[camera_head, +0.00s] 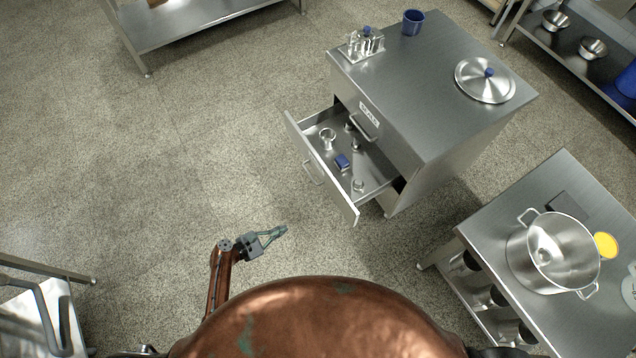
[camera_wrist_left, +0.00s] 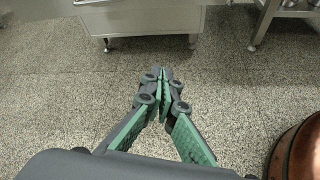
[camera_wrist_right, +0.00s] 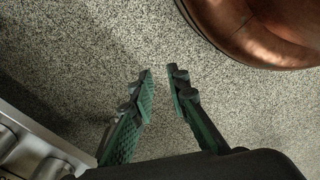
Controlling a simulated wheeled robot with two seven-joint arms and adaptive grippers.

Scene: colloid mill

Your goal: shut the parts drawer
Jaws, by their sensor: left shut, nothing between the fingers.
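The parts drawer (camera_head: 323,168) stands pulled out from the steel cabinet (camera_head: 440,75); its front panel faces lower left and carries a bar handle (camera_head: 313,174). Inside lie a ring-shaped metal part (camera_head: 327,137), a blue block (camera_head: 343,161) and several small metal parts. My left gripper (camera_head: 283,230) is shut and empty, in front of the drawer and apart from it. Its fingertips meet in the left wrist view (camera_wrist_left: 160,74), with a steel front panel (camera_wrist_left: 145,20) beyond. My right gripper (camera_wrist_right: 160,76) is open and empty over the floor; the head view does not show its fingers.
A labelled front with a handle (camera_head: 364,128) sits above the drawer, closed. A rack (camera_head: 366,44), blue cup (camera_head: 413,22) and lid (camera_head: 485,80) stand on the cabinet. A table with a pot (camera_head: 552,252) is at right. Floor left of the drawer is clear.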

